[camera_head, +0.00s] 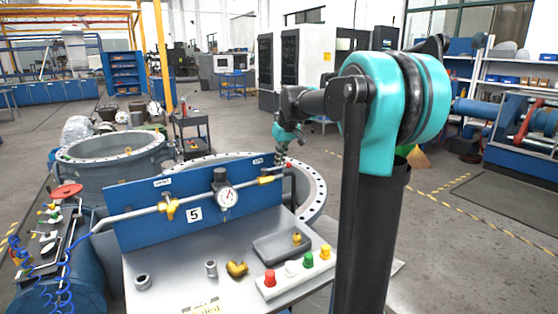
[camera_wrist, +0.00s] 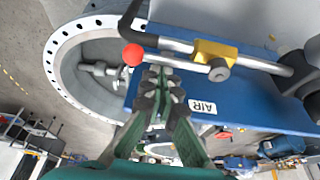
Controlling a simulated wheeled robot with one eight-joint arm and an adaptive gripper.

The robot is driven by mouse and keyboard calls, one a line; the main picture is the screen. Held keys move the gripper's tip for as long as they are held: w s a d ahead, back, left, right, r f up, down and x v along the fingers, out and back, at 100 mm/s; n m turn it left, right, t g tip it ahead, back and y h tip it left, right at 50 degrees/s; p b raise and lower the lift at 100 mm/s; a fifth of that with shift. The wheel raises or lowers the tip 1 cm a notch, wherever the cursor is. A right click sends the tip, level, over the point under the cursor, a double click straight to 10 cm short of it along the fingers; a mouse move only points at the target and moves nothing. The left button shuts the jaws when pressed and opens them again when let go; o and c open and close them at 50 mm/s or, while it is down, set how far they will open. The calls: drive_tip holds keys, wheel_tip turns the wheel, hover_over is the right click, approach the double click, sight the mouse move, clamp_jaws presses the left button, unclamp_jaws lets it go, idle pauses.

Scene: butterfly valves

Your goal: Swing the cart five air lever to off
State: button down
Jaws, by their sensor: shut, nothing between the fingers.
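Cart five has a blue upright panel (camera_head: 135,215) with a "5" plate (camera_head: 195,214). The air valve's yellow body (camera_head: 266,179) sits on the pipe at the panel's right end; it also shows in the wrist view (camera_wrist: 215,52), beside the upside-down AIR label (camera_wrist: 202,106). Its grey lever (camera_wrist: 180,63) lies roughly along the pipe, ending in a red ball (camera_wrist: 132,54). The red ball also shows in the head view (camera_head: 289,165). My gripper (camera_wrist: 161,82) is shut and empty, its tips close to the lever near the ball. Contact cannot be told.
A second yellow valve (camera_head: 167,208) and a gauge (camera_head: 226,196) are on the same pipe. The cart top holds a grey tray (camera_head: 275,247), a strip with coloured knobs (camera_head: 295,275) and loose fittings (camera_head: 237,268). A large flanged ring (camera_head: 318,200) stands behind the panel.

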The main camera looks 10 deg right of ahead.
drive_tip(key=shift+s+d+m, duration=0.15)
drive_tip(key=shift+s+m, duration=0.15)
drive_tip(key=shift+m, duration=0.2)
drive_tip(key=s+a+m+g+h, duration=0.1)
drive_tip(key=s+m+h, duration=0.3)
drive_tip(key=s+m, duration=0.4)
drive_tip(key=shift+s+a+m+h, duration=0.3)
drive_tip(key=shift+a+m, duration=0.45)
drive_tip(key=shift+m, duration=2.25)
drive_tip(key=shift+a, duration=0.1)
drive_tip(key=shift+r, duration=0.1)
